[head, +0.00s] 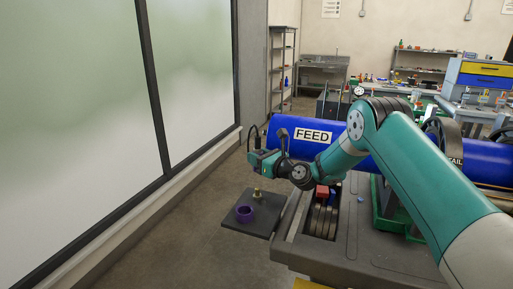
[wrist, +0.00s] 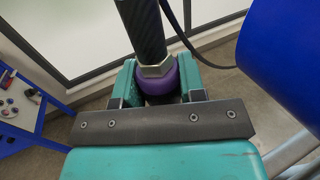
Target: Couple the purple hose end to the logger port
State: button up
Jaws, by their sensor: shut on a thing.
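In the wrist view, my gripper (wrist: 158,90) is shut on the purple hose end (wrist: 172,82), with one teal jaw on each side of its purple collar. A metal hex nut (wrist: 157,70) and a black braided hose (wrist: 142,25) rise from the collar. In the head view, my gripper (head: 262,162) is left of the blue pipe's end, above a dark side shelf. The hose end is too small to make out there; a thin dark loop shows above the gripper. I cannot identify the logger port for sure in either view.
The side shelf (head: 267,222) holds a purple cup-like ring (head: 244,214) and a small brass-coloured fitting (head: 257,194). The blue FEED pipe (head: 285,128) lies behind my arm and also fills the wrist view's right (wrist: 285,55). A frosted window (head: 70,120) lines the left; floor between is clear.

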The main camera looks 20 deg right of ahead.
dwell(0.4)
jog(key=b, duration=0.4)
send_over(257, 188)
jog(key=shift+d+f, duration=0.1)
jog(key=shift+f, duration=2.75)
jog(key=shift+f+b, duration=1.25)
jog(key=shift+f, duration=0.8)
jog(key=o, duration=1.1)
jog(key=shift+c, duration=0.2)
jog(key=b+v, duration=0.1)
jog(key=v, duration=0.5)
jog(key=b+v, duration=0.1)
jog(key=v, duration=0.5)
jog(key=shift+d+f+b, duration=0.15)
jog(key=shift+f+b, duration=0.1)
jog(key=shift+b, duration=0.15)
jog(key=b+v, duration=0.2)
jog(key=b, duration=0.1)
jog(key=b+v, duration=0.3)
jog(key=b, duration=0.1)
jog(key=shift+r+b, duration=0.2)
jog(key=shift+b, duration=0.1)
